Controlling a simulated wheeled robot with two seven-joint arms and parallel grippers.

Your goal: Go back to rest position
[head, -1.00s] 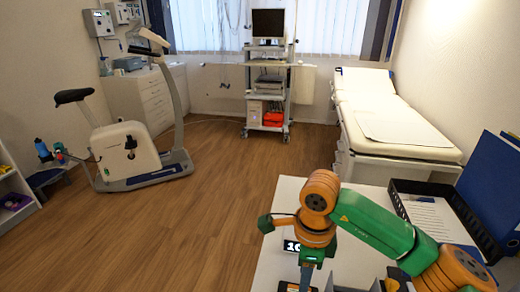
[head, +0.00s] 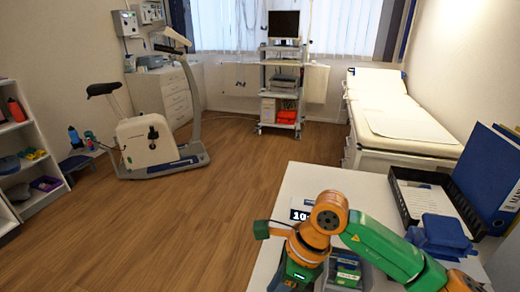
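My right arm, orange and green, comes in from the bottom right over the white table (head: 300,182). Its elbow is bent, and the green gripper housing (head: 294,274) points down at the bottom edge of the head view. The fingers are not clearly visible, so I cannot tell whether they are open or shut, or whether they hold anything. My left arm and gripper are not in view.
A grey holder with green and blue packs (head: 347,270) stands right beside the gripper. A black tray (head: 470,222), a blue object (head: 440,230) and a blue binder (head: 490,172) are at the right. Open floor (head: 190,225) lies left of the table.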

